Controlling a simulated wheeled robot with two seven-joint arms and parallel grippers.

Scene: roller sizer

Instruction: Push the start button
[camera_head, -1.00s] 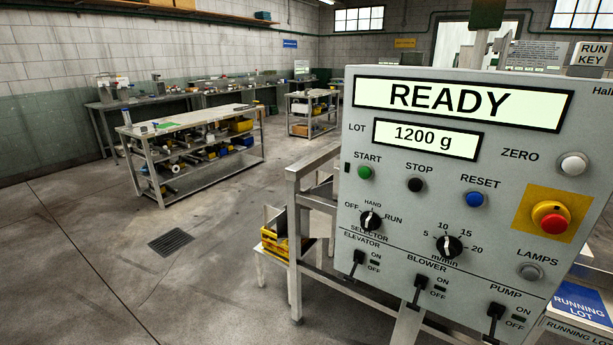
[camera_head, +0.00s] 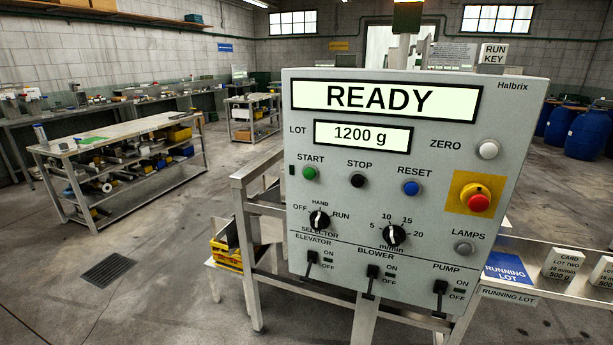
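The green START button (camera_head: 310,173) is on the left of the grey control panel (camera_head: 440,110), under its label. The panel's upper display (camera_head: 385,99) reads READY and the lower display (camera_head: 362,135) reads 1200 g. To the right of START are the black STOP button (camera_head: 358,181) and the blue RESET button (camera_head: 411,188). Neither of my grippers shows in the head view. Nothing covers the START button.
A red emergency stop (camera_head: 478,200) on a yellow plate is at the panel's right. The selector knob (camera_head: 320,220) and several switches sit below the buttons. Floor at left is open around a drain (camera_head: 108,270).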

